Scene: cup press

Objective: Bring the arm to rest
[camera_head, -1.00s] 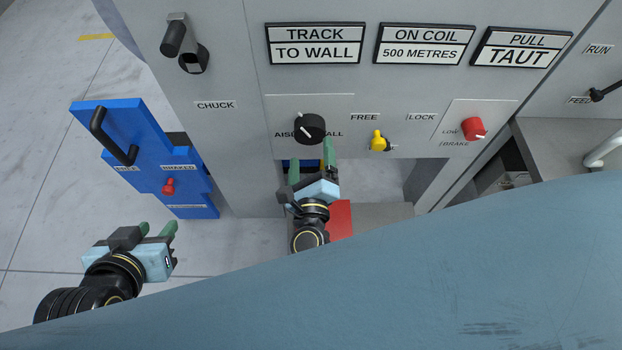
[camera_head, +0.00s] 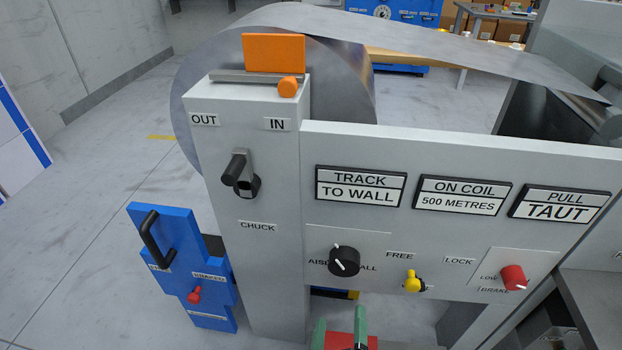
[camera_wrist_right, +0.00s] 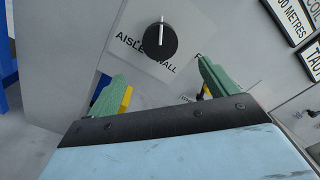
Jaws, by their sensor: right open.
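My right gripper (camera_head: 340,326) shows at the bottom edge of the head view, its green fingers apart and empty. It is below the black knob (camera_head: 344,260) marked AISLE and WALL on the grey machine panel, and does not touch it. In the right wrist view the open fingers (camera_wrist_right: 164,86) point at the panel, with the knob (camera_wrist_right: 155,42) beyond and between them. The rest of my right arm is cut off by the head view's bottom edge. My left gripper is not in view.
A yellow lever (camera_head: 413,282) and a red knob (camera_head: 514,277) sit right of the black knob. A blue panel with a black handle (camera_head: 152,240) stands at left. A large metal coil (camera_head: 345,85) is behind the machine. Open floor (camera_head: 80,250) lies at left.

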